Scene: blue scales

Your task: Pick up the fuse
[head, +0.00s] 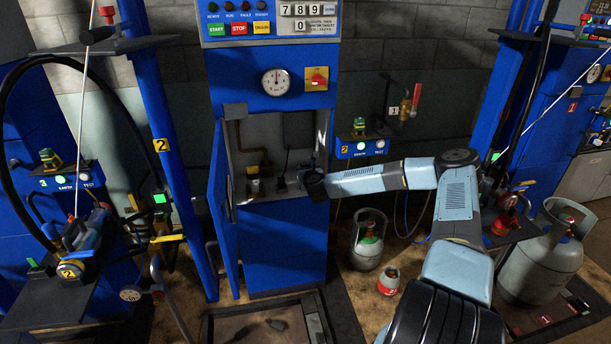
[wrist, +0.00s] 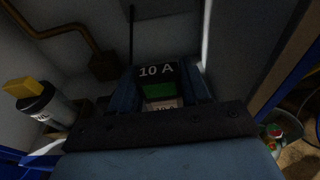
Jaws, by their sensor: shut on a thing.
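The fuse (wrist: 157,74) shows in the wrist view as a dark block marked "10 A" with a green band. A paler part below it also carries a partly hidden "10 A" mark. My gripper (wrist: 164,88) has a finger on each side of the fuse and is shut on it. In the head view my gripper (head: 304,178) reaches from the right into the open blue cabinet (head: 274,243). The fuse cannot be made out clearly there. Whether the fuse still touches what is under it cannot be told.
A brown pipe (wrist: 72,30) runs along the wall. The blue door (head: 222,195) stands open at left. Gas bottles (head: 367,248) stand on the floor at right.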

